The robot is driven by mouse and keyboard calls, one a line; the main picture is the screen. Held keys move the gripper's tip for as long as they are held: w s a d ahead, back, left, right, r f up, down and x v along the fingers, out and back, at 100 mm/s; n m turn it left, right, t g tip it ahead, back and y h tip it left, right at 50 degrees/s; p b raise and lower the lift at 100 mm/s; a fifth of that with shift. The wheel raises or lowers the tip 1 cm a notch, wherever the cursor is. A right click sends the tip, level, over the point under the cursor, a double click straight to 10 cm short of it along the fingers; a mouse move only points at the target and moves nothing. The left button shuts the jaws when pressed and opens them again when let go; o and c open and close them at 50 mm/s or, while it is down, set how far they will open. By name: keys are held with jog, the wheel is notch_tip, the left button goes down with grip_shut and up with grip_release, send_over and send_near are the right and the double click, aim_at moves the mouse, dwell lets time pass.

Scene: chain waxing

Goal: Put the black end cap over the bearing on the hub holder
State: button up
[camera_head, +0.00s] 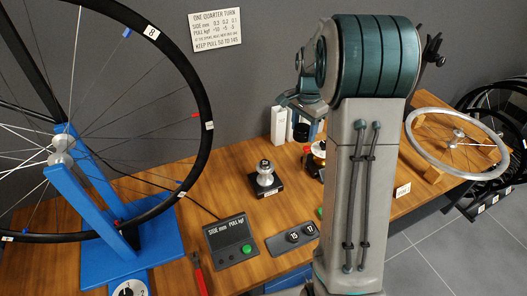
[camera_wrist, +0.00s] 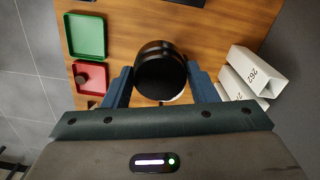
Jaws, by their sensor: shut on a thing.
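My gripper (camera_wrist: 160,82) has its two blue fingers on either side of a round, glossy black piece, which looks like the end cap (camera_wrist: 160,65), and is shut on it. In the head view the cap shows as a dark cylinder (camera_head: 301,132) beside the white boxes, partly hidden by my arm. The likely hub holder, a silver hub part on a black base (camera_head: 266,190), stands upright on the bench, left of my arm and nearer than the cap. The bearing is too small to make out.
White boxes (camera_wrist: 244,72) stand close beside my gripper. A green tray (camera_wrist: 87,36) and a red tray (camera_wrist: 91,76) with a small dark piece lie on the other side. A gauge box (camera_head: 231,240), blue wheel stand (camera_head: 100,215) and silver rim (camera_head: 412,140) flank the bench.

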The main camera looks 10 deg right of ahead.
jog(key=b, duration=0.1)
send_over(266, 163)
notch_tip(266, 163, down, 7)
jog(key=shift+w+r, duration=0.1)
jog(key=shift+d+f+b, duration=0.1)
jog(key=shift+f+b, duration=0.45)
jog(key=shift+f, duration=1.4)
jog(key=shift+f+b, duration=0.35)
jog(key=shift+f, duration=0.3)
jog(key=o, duration=0.9)
jog(key=shift+o, duration=0.2)
jog(key=shift+r, duration=0.1)
